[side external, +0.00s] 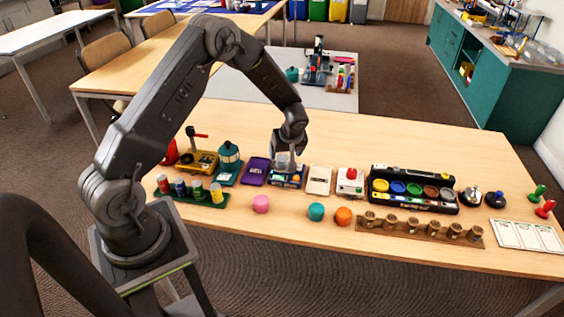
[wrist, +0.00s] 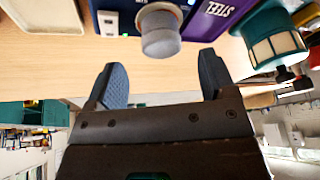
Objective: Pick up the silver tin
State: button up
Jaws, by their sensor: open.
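The silver tin (wrist: 161,38) is a short grey cylinder. In the side view the tin (side external: 282,162) shows pale and small at the dark blue box, just under my gripper (side external: 290,153). In the wrist view my gripper (wrist: 161,62) is open, with a finger to each side and nothing between them. The tin lies beyond the fingertips, roughly in line with the gap. I cannot tell whether they touch it.
The purple case (side external: 255,170) and a cream box (side external: 319,180) flank the blue box closely. A teal lantern (side external: 229,160) stands left. Pink (side external: 261,204), teal (side external: 316,212) and orange (side external: 343,216) pieces lie in front. A black paint tray (side external: 412,188) is right. Bare table lies behind.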

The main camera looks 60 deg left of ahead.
aim_at(283, 158)
jog(key=x, duration=0.5)
jog(key=shift+s+f, duration=0.1)
jog(key=c, duration=1.1)
jog(key=shift+o, duration=0.2)
